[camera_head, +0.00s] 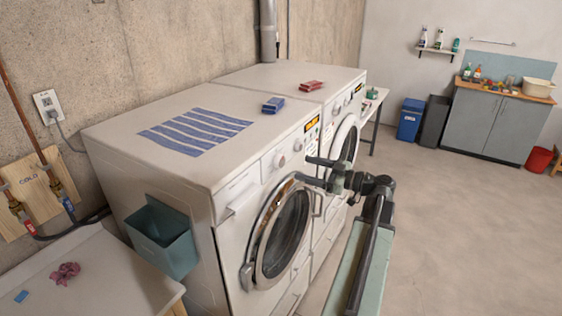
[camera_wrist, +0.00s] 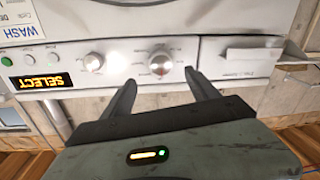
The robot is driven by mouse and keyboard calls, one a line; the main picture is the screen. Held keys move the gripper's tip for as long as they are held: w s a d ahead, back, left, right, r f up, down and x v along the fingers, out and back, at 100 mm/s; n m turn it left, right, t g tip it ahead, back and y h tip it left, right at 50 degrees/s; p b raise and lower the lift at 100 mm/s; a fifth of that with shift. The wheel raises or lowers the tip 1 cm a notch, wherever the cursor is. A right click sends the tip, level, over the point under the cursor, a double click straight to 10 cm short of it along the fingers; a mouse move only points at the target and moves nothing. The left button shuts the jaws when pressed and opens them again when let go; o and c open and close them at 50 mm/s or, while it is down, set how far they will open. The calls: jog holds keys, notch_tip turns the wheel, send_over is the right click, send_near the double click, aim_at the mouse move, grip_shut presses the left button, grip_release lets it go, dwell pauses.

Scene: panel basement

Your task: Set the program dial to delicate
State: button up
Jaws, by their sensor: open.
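The front washer (camera_head: 228,232) has a white panel with a larger round dial (camera_head: 280,160) near its drawer and a smaller knob (camera_head: 297,145) closer to the orange display (camera_head: 311,124). In the wrist view the panel appears turned over. There the larger dial (camera_wrist: 160,64) lies just beyond and between my fingertips, and the smaller knob (camera_wrist: 93,61) is left of them. The lit display (camera_wrist: 42,82) reads SELECT. My gripper (camera_wrist: 161,78) is open, with nothing between its fingers. In the head view my gripper (camera_head: 305,168) is before the panel. Dial markings are too small to read.
The detergent drawer (camera_wrist: 245,58) sticks out right of the dial in the wrist view. A second machine (camera_head: 345,85) stands behind the washer. A striped blue cloth (camera_head: 195,132) lies on the washer top. A teal bin (camera_head: 162,238) hangs on its side. The floor at right is clear.

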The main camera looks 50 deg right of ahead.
aim_at(282, 162)
jog(key=x, duration=0.7)
jog(key=shift+w+a+f, duration=0.1)
jog(key=shift+w+a, duration=0.05)
jog(key=shift+w, duration=0.2)
jog(key=c, duration=1.4)
